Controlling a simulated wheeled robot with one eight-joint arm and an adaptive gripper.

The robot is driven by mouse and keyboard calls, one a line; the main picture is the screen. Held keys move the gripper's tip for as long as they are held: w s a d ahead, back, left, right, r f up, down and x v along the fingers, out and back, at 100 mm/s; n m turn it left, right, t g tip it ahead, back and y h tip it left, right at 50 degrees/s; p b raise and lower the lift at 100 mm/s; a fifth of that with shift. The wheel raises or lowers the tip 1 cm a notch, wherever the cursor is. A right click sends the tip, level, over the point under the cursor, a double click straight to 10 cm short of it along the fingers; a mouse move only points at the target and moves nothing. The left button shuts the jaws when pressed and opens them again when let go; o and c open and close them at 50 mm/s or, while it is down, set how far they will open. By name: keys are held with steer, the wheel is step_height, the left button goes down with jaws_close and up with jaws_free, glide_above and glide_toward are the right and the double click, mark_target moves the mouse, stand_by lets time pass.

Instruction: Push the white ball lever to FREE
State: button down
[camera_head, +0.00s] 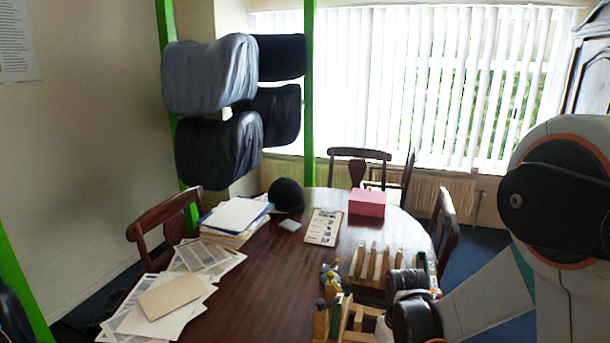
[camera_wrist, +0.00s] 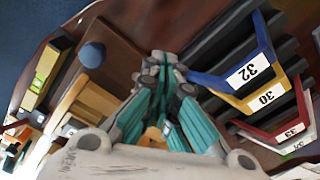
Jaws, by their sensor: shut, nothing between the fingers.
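My gripper (camera_wrist: 160,58) is shut and empty in the wrist view, its teal fingers together over the dark table. A blue ball (camera_wrist: 92,54) shows left of the fingertips, apart from them, near a pale wooden frame (camera_wrist: 92,98). I cannot make out a white ball lever or a FREE marking in either view. In the head view, a wooden fixture (camera_head: 375,265) stands at the table's near right, beside my arm. Small coloured parts at its left side are too small to tell apart, and my wrist hides some of it.
Numbered blue (camera_wrist: 245,72), yellow and red holders lie right of my fingers in the wrist view. On the table (camera_head: 270,290) are papers (camera_head: 165,300), a black helmet (camera_head: 286,195), a clipboard (camera_head: 324,227) and a pink box (camera_head: 367,202). The table's middle is clear.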

steer(key=shift+f+b, duration=0.5)
steer(key=shift+f, duration=0.05)
stand_by(0.4)
steer(key=shift+r, duration=0.3)
steer(key=shift+w, duration=0.2)
stand_by(0.5)
steer(key=shift+w+d, duration=0.25)
steer(key=shift+w, duration=0.4)
steer(key=shift+w+d, duration=0.25)
steer(key=shift+w, duration=0.4)
steer(key=shift+w+d, duration=0.1)
steer(key=shift+w, duration=0.2)
steer(key=shift+w+d, duration=0.25)
steer(key=shift+w, duration=0.5)
steer(key=shift+w+d, duration=0.2)
steer(key=shift+w, duration=0.55)
steer(key=shift+w+d, duration=0.25)
steer(key=shift+w, duration=0.5)
steer(key=shift+s, duration=0.2)
steer(key=shift+s+a, duration=0.2)
steer(key=shift+s, duration=0.2)
